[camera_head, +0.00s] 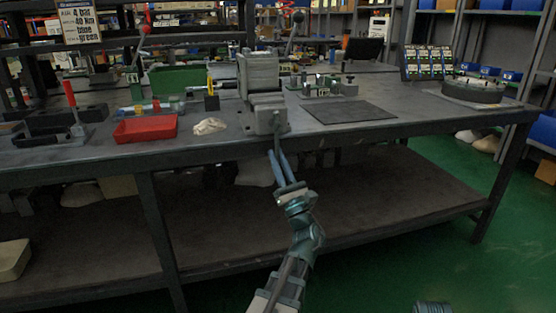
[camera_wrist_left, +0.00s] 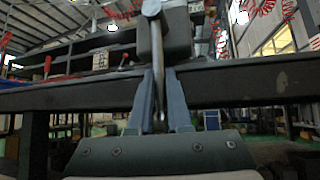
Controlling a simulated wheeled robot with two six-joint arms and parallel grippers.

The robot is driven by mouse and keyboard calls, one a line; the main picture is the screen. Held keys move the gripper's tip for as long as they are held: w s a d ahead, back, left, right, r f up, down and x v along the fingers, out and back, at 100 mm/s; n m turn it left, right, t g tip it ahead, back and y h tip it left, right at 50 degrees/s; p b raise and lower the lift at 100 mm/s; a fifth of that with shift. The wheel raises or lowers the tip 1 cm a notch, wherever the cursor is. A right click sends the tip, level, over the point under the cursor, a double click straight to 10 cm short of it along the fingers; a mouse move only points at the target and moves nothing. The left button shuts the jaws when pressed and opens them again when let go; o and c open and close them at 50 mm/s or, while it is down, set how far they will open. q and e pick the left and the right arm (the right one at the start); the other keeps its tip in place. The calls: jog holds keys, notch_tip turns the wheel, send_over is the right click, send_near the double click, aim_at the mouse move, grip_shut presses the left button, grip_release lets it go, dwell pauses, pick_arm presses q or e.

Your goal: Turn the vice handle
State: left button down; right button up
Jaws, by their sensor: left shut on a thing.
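The grey vice (camera_head: 262,85) stands at the front edge of the workbench in the head view. Its handle (camera_head: 276,128) hangs down from the front of the vice, over the bench edge. My left gripper (camera_head: 276,154) reaches up from below, in front of the bench, and its two fingers are closed around the lower part of the handle. In the left wrist view the metal handle bar (camera_wrist_left: 157,50) runs down between the blue-grey fingers (camera_wrist_left: 160,105), with the vice body (camera_wrist_left: 177,35) above. My right gripper does not show clearly; only a dark part is at the bottom right edge.
The workbench (camera_head: 400,130) has a lower shelf (camera_head: 330,215) beneath it. A red tray (camera_head: 146,128), a crumpled cloth (camera_head: 209,126) and a dark flat mat (camera_head: 350,111) lie near the vice. A round grey part (camera_head: 473,90) is at the right end. Green floor is free at right.

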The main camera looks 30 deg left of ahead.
pick_arm(q)
jog(key=c, duration=0.9)
grip_release()
jog(key=shift+o, duration=0.2)
jog(key=b+v, duration=0.9)
jog(key=v, duration=0.5)
